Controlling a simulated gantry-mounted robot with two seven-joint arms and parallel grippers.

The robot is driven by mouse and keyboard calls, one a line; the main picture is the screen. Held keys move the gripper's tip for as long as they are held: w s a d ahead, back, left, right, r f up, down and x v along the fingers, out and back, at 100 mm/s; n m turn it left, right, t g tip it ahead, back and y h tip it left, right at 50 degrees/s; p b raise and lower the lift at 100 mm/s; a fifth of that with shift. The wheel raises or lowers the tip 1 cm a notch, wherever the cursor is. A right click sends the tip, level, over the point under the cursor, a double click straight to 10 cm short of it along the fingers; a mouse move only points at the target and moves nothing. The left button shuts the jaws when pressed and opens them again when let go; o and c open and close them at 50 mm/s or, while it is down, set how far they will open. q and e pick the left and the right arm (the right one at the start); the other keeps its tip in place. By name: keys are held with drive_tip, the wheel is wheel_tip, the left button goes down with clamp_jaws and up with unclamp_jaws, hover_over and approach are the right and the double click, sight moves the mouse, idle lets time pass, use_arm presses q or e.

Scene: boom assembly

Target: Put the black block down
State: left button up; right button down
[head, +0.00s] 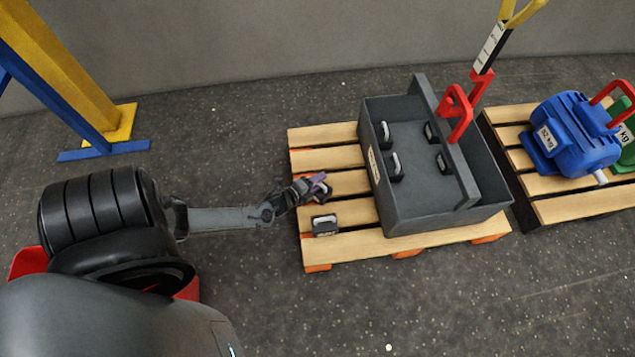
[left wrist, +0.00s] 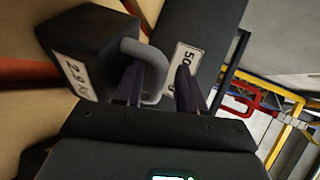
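The black block (head: 325,225) with a grey handle sits on the near left part of the wooden pallet, beside the grey bin. In the left wrist view the block (left wrist: 88,45) shows a white "2.9 kg" label, and its grey handle rises towards my left gripper. My left gripper (head: 320,183) is just behind the block in the head view. Its purple fingers (left wrist: 157,88) are apart, with the handle between them and a visible gap beside the right finger. My right gripper is in neither view.
The grey bin (head: 437,222) holds several black blocks and stands on the pallet (head: 340,252). A red hook (head: 458,112) hangs at the bin's bar. A blue motor (head: 577,135) lies on a second pallet (head: 590,205) at right. A yellow and blue post (head: 75,75) stands at back left.

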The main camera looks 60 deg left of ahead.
use_arm(q)
drive_tip(key=shift+s+r, duration=0.15)
drive_tip(key=shift+s, duration=0.05)
drive_tip(key=p+v, duration=0.7)
drive_tip(key=v, duration=0.4)
drive_tip(key=w+d+r+n+g+h, duration=0.1)
drive_tip(key=w+d+r+n+g, duration=0.3)
drive_tip(key=d, duration=0.4)
drive_tip(key=w+d+r+n+g+h, duration=0.1)
drive_tip(key=d+r+n+g, duration=0.1)
drive_tip(key=d+r+n, duration=0.45)
drive_tip(key=s+d+r+n+g, duration=0.1)
drive_tip(key=s+d+r+g, duration=0.1)
drive_tip(key=r, duration=0.5)
drive_tip(key=s+d+r+n+g+h, duration=0.1)
drive_tip(key=s+d+r+g, duration=0.1)
drive_tip(key=s+d+r, duration=0.3)
wheel_tip(320, 180, up, 3)
drive_tip(key=shift+d+f, duration=0.1)
drive_tip(key=shift+d, duration=0.1)
drive_tip(key=shift+n, duration=0.25)
